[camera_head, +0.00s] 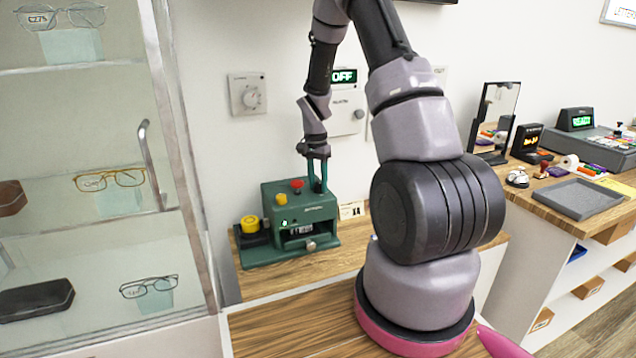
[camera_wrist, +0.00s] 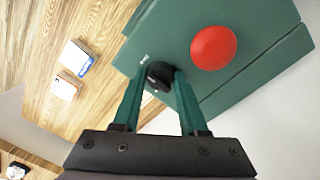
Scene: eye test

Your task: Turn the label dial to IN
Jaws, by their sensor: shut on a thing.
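A green machine (camera_head: 272,253) stands on the wooden counter against the wall. My gripper (camera_head: 318,187) points down at the right part of its top. In the wrist view, my gripper (camera_wrist: 158,84) has its green fingers closed on either side of a small black dial (camera_wrist: 158,74). Small white lettering sits beside the dial on the green top, too small to read. The fingers hide much of the dial, and its pointer setting cannot be made out. A red button (camera_head: 297,184) is near the dial and also shows in the wrist view (camera_wrist: 213,48).
A yellow button (camera_head: 281,198) and a yellow round part (camera_head: 250,223) are on the machine's left. A glass cabinet (camera_head: 100,150) stands at left. Small boxes (camera_wrist: 76,58) lie on the counter. A wall dial plate (camera_head: 247,94) is behind; a grey tray (camera_head: 578,198) is at right.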

